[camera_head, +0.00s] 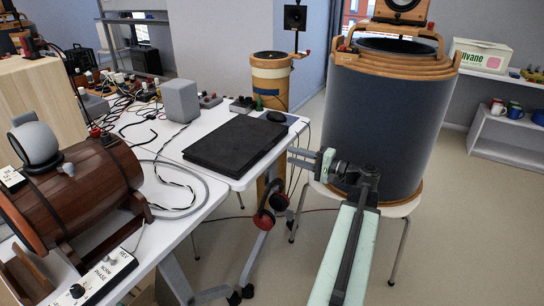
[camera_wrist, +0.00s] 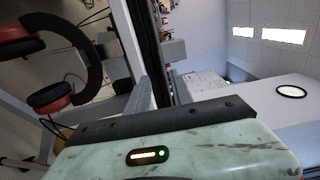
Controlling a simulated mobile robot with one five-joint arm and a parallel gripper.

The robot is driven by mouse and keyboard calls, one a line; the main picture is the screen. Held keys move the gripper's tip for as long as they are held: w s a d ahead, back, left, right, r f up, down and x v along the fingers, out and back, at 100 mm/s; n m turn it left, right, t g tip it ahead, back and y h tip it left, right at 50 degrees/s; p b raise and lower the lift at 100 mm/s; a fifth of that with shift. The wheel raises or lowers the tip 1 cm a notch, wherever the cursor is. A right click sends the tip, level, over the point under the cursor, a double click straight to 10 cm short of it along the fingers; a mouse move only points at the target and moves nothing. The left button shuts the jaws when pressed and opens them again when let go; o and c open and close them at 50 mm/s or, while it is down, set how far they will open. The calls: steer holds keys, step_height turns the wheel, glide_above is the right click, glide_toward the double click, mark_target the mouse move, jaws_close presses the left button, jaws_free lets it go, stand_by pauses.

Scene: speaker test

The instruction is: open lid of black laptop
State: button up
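The black laptop (camera_head: 235,143) lies flat and closed on the white table (camera_head: 205,128), near the table's right end. In the wrist view its dark edge (camera_wrist: 149,40) runs upright, beside the pale table edge. My gripper (camera_head: 297,158) is just right of the laptop, at about the table's edge, pointing left toward it. It appears apart from the laptop. In the wrist view a grey finger (camera_wrist: 147,96) reaches up toward the laptop's edge. The gap between the fingers is not clear, and I see nothing held.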

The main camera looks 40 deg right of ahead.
mark_target(271, 148)
steer(key=x, duration=0.8)
steer(key=shift+s, duration=0.1)
jaws_close()
stand_by(1.1)
